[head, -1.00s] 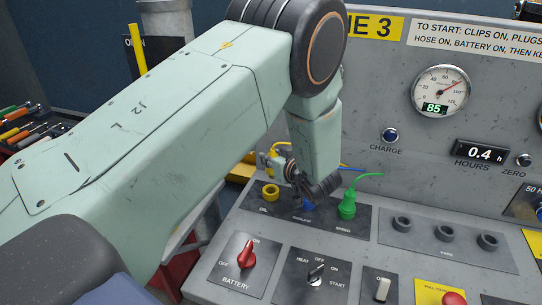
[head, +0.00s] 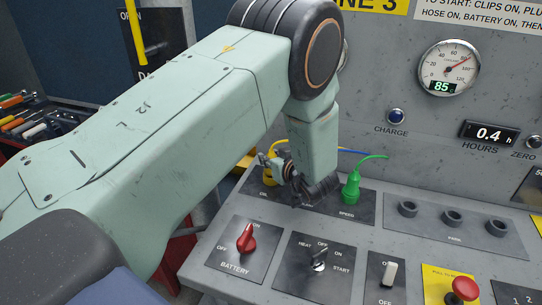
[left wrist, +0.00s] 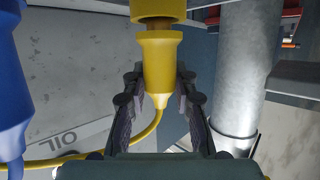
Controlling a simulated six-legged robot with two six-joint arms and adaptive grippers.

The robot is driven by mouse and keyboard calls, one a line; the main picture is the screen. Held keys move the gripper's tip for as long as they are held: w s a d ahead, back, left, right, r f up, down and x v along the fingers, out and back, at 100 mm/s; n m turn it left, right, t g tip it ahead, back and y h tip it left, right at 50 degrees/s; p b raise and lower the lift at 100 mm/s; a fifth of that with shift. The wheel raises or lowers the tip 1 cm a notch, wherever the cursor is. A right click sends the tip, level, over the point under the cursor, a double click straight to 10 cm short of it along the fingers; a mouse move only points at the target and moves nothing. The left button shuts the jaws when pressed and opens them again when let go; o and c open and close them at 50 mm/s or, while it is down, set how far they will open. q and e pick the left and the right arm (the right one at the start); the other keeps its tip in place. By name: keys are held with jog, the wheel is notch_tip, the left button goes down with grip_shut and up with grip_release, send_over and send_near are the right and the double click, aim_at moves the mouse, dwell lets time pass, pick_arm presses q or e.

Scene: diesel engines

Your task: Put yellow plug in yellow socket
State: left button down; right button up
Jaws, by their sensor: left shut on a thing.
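My left gripper (head: 283,176) is at the OIL position on the panel, shut on the yellow plug. In the left wrist view the yellow plug (left wrist: 162,62) sits between the two fingers (left wrist: 160,98), its yellow cable trailing from the narrow end. Its wide end meets the yellow socket (left wrist: 157,8), in line with it. The socket shows only in part at the top edge, and I cannot tell how deep the plug is. In the head view yellow parts (head: 270,178) show beside the gripper, partly hidden. My right gripper is not in view.
A green plug (head: 350,187) stands in the SPEED position. A blue plug (left wrist: 12,90) is close beside the gripper. Red BATTERY knob (head: 246,238) and a start switch (head: 319,258) are in front.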

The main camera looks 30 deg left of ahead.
pick_arm(q)
jog(key=shift+w+d+f, duration=0.1)
jog(key=shift+f, duration=0.2)
jog(key=c, duration=1)
grip_release()
jog(key=v, duration=0.6)
jog(key=shift+s+d+r, duration=0.25)
jog(key=shift+s+d, duration=0.15)
jog(key=shift+d, duration=0.1)
